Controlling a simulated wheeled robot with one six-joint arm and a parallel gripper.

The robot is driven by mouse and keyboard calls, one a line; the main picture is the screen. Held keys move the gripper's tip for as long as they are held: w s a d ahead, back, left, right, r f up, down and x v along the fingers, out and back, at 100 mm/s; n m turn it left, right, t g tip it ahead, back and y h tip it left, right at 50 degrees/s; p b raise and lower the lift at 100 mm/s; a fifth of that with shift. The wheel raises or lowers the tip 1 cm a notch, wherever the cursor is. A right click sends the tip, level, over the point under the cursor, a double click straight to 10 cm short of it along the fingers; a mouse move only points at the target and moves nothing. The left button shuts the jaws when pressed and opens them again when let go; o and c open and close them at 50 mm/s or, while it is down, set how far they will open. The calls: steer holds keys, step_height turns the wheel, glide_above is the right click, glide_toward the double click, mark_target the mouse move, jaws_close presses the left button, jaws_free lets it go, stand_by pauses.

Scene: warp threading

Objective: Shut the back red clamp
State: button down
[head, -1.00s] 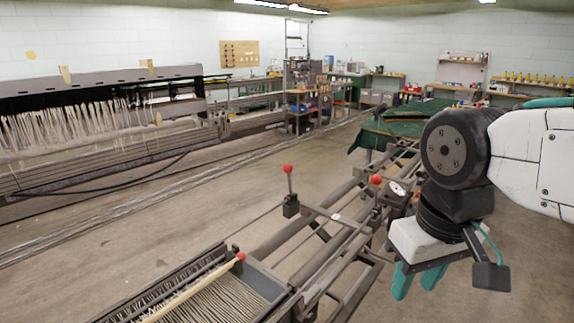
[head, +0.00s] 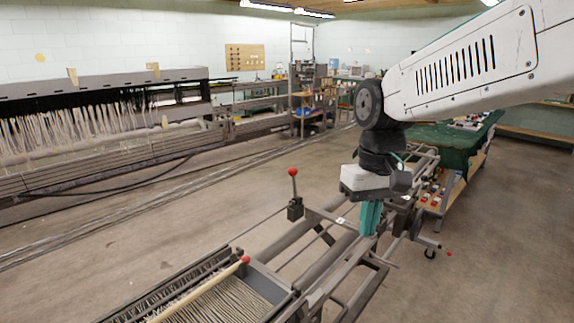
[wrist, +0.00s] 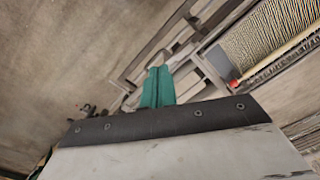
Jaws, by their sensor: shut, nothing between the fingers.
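A red-knobbed clamp lever (head: 293,185) stands upright on a dark block on the near frame, left of my gripper. A second red knob, seen earlier at the frame's right, is now hidden behind my gripper. I cannot tell which of these is the back clamp. A third red knob (head: 245,259) is at the end of a pale wooden rod over the warp threads; it also shows in the wrist view (wrist: 235,84). My gripper (head: 368,232) points down over the grey frame rails, its teal fingers together and empty. The fingers show in the wrist view (wrist: 158,75) against the rails.
The metal frame (head: 335,290) runs diagonally below my gripper, with warp threads (head: 225,300) at the front. A green-covered table (head: 455,140) stands behind to the right. A large loom (head: 100,130) is at the left. Open floor (head: 480,250) lies to the right.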

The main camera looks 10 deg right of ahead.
steer(key=w+n, duration=0.1)
steer(key=w, duration=1.3)
steer(key=n+t+y, duration=0.2)
steer(key=n+t, duration=0.1)
steer(key=n, duration=0.2)
glide_above(290, 170)
steer(key=shift+f, duration=0.8)
steer(key=r+n, duration=0.1)
steer(key=w+r+n, duration=0.1)
steer(key=r, duration=0.1)
steer(key=w+r, duration=0.1)
steer(key=shift+w+a+r+n+t+y, duration=0.15)
steer(key=shift+a+n+t+y, duration=0.15)
steer(key=shift+a+n+t, duration=0.1)
step_height(290, 170, down, 10)
steer(key=shift+d+r, duration=0.15)
steer(key=shift+r, duration=0.05)
